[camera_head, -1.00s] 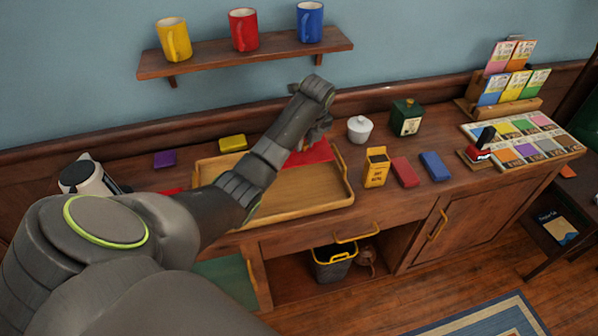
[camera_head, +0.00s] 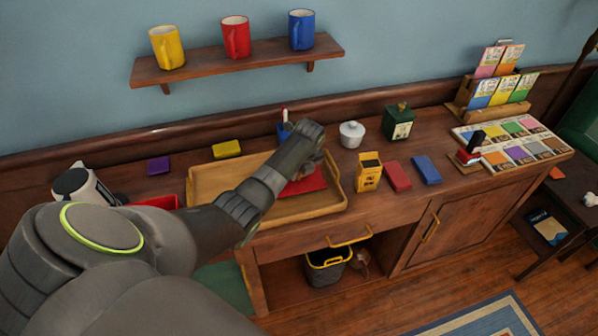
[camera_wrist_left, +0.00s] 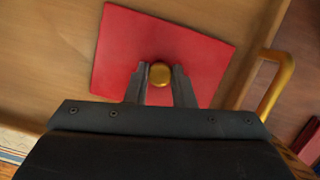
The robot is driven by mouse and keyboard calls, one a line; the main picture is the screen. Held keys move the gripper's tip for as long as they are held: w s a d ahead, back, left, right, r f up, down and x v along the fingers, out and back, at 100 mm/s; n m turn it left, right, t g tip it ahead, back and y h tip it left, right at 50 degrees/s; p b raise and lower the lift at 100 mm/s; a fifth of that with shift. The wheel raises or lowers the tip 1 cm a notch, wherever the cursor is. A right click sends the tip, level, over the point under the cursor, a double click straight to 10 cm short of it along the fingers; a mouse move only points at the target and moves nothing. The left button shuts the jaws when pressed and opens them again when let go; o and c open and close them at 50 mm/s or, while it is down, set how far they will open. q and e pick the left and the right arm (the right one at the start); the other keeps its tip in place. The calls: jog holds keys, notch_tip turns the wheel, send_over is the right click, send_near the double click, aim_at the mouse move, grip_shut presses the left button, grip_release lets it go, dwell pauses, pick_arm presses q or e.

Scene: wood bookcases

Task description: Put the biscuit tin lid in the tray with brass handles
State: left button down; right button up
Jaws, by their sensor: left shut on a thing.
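The biscuit tin lid is a flat red square (camera_head: 305,185) with a round brass knob (camera_wrist_left: 160,74). My left gripper (camera_wrist_left: 158,82) is shut on the knob, with the red plate (camera_wrist_left: 190,45) spread out beyond the fingers. In the head view my left gripper (camera_head: 309,168) is over the right part of the tray, and my arm hides part of the lid. The wooden tray (camera_head: 205,182) has a brass handle at its right side in the wrist view (camera_wrist_left: 273,88). The lid is within the tray's outline; I cannot tell whether it touches the floor. My right gripper is not in view.
A yellow box (camera_head: 368,172), a red block (camera_head: 397,176) and a blue block (camera_head: 427,169) stand right of the tray. A white lidded pot (camera_head: 352,134) and a green tin (camera_head: 398,122) are behind. A red object (camera_head: 158,202) shows left of the tray.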

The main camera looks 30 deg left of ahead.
aim_at(304, 187)
pick_arm(q)
jog(key=shift+f, duration=0.15)
jog(key=c, duration=1.5)
grip_release()
jog(key=shift+o, duration=1.3)
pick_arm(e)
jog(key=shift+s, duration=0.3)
pick_arm(q)
jog(key=v, duration=1.2)
jog(key=shift+r, duration=0.25)
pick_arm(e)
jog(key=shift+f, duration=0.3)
pick_arm(q)
jog(key=shift+f, duration=0.15)
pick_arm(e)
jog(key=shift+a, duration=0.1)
